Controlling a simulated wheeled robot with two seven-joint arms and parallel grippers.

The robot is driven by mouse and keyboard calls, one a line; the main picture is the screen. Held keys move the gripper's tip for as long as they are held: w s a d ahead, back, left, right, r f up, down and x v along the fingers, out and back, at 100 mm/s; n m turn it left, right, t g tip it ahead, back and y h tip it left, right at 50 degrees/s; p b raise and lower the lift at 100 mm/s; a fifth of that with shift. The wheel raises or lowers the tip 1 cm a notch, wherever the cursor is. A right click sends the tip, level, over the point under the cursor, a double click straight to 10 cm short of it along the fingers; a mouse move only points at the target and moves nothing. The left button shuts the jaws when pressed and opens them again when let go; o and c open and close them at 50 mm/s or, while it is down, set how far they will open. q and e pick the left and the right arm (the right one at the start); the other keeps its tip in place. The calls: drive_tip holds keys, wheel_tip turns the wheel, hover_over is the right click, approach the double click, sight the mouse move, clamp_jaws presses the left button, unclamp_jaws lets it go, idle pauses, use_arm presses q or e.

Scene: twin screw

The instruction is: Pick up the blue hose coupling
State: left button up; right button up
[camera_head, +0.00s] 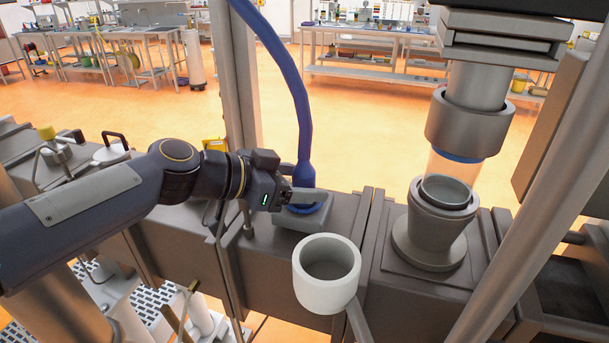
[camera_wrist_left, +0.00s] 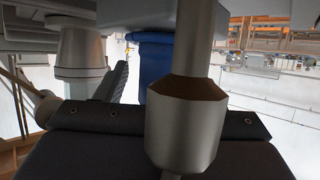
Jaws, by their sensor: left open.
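The blue hose coupling (camera_head: 305,175) is at the lower end of a blue hose hanging from above. It stands upright at a small grey block (camera_head: 287,243) on the machine top, with a blue ring at its base. My left gripper (camera_head: 303,196) is open at the coupling's lower part, its fingers around or just in front of it; I cannot tell whether they touch. In the left wrist view a blue part (camera_wrist_left: 152,65), apparently the coupling, is partly hidden behind a grey metal cylinder in the foreground. My right gripper is not in view.
A white open cup (camera_head: 327,290) is in front of the block. A grey metal funnel (camera_head: 433,225) stands to the right beneath a clear tube with a blue ring. A vertical metal post (camera_head: 237,75) rises behind my left arm. Work tables stand far back.

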sight(310, 166)
use_arm(q)
drive_tip(key=shift+x, duration=1.25)
drive_tip(key=c, duration=1.2)
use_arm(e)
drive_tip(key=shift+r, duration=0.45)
use_arm(q)
drive_tip(key=shift+o, duration=0.2)
drive_tip(key=shift+r, duration=0.5)
wheel_tip(310, 166, up, 2)
drive_tip(key=shift+r+p, duration=0.15)
drive_tip(key=shift+p, duration=0.25)
drive_tip(key=s+r+p, duration=0.2)
drive_tip(key=s+r, duration=1.2)
drive_tip(key=r, duration=0.1)
drive_tip(key=shift+r, duration=0.4)
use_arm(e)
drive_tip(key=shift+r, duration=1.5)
use_arm(q)
drive_tip(key=shift+s, duration=0.1)
